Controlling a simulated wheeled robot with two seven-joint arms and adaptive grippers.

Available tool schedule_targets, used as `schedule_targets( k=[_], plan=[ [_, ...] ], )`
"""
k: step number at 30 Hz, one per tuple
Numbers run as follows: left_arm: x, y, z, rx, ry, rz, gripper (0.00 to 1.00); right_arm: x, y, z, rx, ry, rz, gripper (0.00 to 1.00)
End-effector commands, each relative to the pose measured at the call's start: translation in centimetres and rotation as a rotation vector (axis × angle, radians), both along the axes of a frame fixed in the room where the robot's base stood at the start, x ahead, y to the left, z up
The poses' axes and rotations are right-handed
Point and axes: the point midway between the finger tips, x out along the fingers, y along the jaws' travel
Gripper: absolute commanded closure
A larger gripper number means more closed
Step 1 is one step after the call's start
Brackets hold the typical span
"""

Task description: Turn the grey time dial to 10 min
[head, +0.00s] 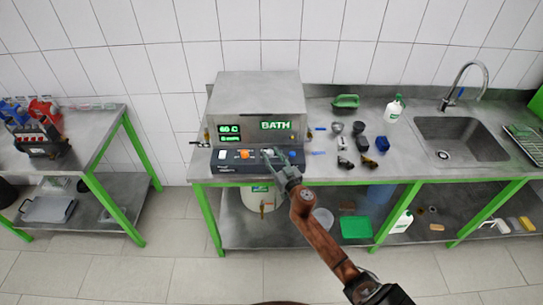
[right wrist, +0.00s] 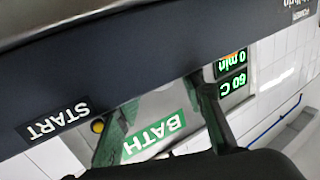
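The BATH unit (head: 258,108) stands on the steel bench, with a sloped dark control panel (head: 235,168) along its front. Its green display (head: 229,133) appears to read 60 C above 0 min; it shows upside down in the right wrist view (right wrist: 231,74). An orange dial (head: 245,154) and a blue button (head: 292,154) sit on the panel. My right gripper (head: 272,157) is at the panel between them, over the grey time dial's area. The grey dial cannot be made out clearly. In the right wrist view the fingers (right wrist: 162,92) are apart. My left gripper is out of view.
A sink (head: 460,139) and tap are at the right. Small dark parts (head: 362,143), a green scoop (head: 345,101) and a white bottle (head: 395,108) lie or stand right of the unit. A second bench (head: 88,140) stands at the left, across an open floor gap.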

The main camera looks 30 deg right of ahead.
Motion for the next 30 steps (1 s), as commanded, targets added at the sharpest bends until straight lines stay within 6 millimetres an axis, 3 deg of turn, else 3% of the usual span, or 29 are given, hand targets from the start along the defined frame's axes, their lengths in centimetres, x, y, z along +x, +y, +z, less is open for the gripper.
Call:
schedule_targets(
  k=[15,23,30],
  plan=[
    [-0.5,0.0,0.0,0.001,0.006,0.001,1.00,0.0,0.0,0.0,0.000,0.000,0.000,1.00],
    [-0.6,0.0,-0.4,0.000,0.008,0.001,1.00,0.0,0.1,-0.1,0.001,0.000,-0.027,1.00],
    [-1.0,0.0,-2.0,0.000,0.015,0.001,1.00,0.1,0.5,-0.5,0.008,-0.001,-0.147,1.00]
  ],
)
